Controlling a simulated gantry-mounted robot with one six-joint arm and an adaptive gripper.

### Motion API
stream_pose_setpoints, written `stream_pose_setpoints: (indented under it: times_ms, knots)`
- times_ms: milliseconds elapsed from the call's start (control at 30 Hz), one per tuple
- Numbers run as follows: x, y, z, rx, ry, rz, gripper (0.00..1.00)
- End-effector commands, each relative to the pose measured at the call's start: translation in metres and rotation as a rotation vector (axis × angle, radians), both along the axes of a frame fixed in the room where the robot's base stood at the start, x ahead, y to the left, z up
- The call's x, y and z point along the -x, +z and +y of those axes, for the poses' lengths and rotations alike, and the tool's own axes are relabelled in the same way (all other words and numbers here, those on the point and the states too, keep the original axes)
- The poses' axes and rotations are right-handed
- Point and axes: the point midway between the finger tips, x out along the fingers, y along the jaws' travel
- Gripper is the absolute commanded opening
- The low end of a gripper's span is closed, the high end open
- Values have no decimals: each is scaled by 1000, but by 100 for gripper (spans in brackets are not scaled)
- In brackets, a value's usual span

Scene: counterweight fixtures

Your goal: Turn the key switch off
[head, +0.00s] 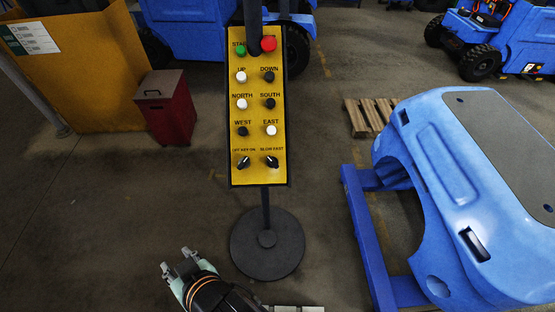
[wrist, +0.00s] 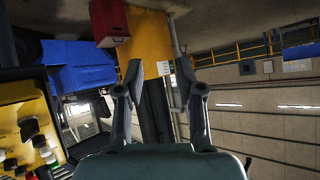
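A yellow control panel (head: 257,112) stands upright on a pole in the middle of the head view. Its key switch (head: 243,162), a black knob with a light pointer mark, is at the bottom left under small "off key on" lettering. The pointer's exact setting is too small to tell. My gripper (head: 178,262) is low in the head view, below and left of the panel, apart from it. In the wrist view its two fingers (wrist: 158,82) are spread with nothing between them. Part of the panel (wrist: 14,112) shows at the left edge there.
A slow/fast knob (head: 272,162) sits right beside the key switch, with several buttons above. The pole's round base (head: 267,255) stands near my gripper. A blue machine body on a frame (head: 465,190) is at the right. A red bin (head: 167,110) stands at the left. The floor between is clear.

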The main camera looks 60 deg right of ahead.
Motion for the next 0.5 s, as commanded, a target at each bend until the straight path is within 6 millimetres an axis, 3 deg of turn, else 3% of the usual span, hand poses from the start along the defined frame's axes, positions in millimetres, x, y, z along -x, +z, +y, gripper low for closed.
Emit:
stream_pose_setpoints:
  times_ms: [33, 233, 367, 500]
  knots:
    - [-9, 30, -18, -45, -55, 34, 38]
    - [-28, 65, -99, -294, -328, 194, 38]
    - [-25, 94, -161, -489, -549, 298, 38]
    - [-9, 119, -218, -686, -778, 386, 38]
